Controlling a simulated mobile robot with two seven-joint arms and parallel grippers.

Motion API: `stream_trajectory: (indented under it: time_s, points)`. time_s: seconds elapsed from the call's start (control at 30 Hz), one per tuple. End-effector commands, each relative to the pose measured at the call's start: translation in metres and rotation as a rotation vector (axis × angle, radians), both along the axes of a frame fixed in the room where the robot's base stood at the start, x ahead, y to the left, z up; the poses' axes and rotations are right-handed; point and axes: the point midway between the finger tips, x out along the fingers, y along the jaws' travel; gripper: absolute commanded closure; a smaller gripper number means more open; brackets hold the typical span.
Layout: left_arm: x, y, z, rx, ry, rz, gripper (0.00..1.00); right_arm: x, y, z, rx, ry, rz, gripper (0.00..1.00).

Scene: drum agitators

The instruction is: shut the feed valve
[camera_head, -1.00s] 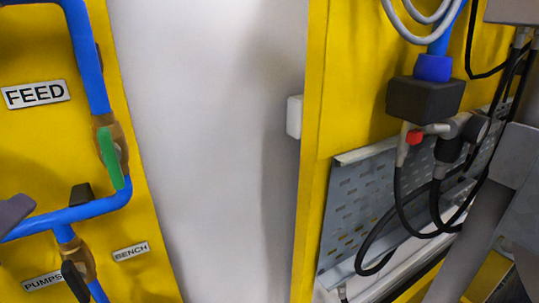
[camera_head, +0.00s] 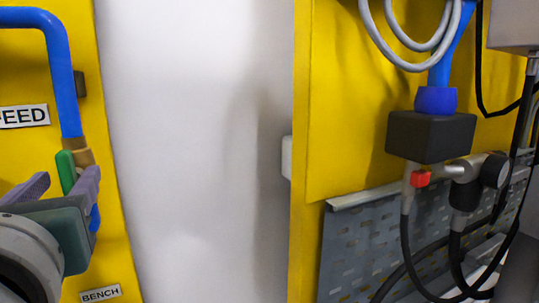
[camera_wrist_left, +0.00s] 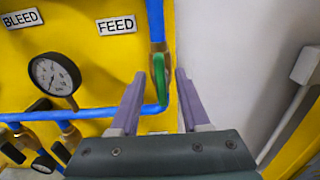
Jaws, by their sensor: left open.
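The feed valve is a brass body (camera_head: 82,157) with a green lever (camera_head: 66,172) on the vertical blue pipe, beside the FEED label (camera_head: 24,116). The lever lies along the pipe. In the left wrist view the green lever (camera_wrist_left: 161,76) appears between the two fingertips. My left gripper (camera_head: 58,185) is open, its purple fingers on either side of the lever in the picture. It holds nothing, and I cannot tell whether a finger touches the lever. The gripper hides the lower pipe in the head view. My right gripper is not in view.
A pressure gauge (camera_wrist_left: 54,75) and a BLEED label (camera_wrist_left: 22,19) are left of the valve. More valves with black levers (camera_wrist_left: 61,152) sit below. The white wall (camera_head: 200,150) right of the panel is clear. Hoses and a black block (camera_head: 430,136) hang farther right.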

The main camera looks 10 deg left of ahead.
Motion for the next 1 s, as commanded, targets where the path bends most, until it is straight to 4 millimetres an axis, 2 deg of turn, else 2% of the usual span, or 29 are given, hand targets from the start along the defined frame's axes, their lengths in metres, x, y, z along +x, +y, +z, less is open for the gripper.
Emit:
stream_trajectory:
  time_s: [0.33,0.73,1.0]
  points:
    - [0.0042,0.0029,-0.0006,-0.001,0.0,0.0,0.55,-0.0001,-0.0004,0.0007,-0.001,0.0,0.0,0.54]
    - [0.004,0.0027,-0.0007,-0.001,0.0,0.0,1.0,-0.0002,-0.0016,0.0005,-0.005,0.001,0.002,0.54]
    - [0.0039,0.0026,-0.0006,-0.001,0.0,0.0,1.0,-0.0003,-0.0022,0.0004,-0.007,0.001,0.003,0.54]
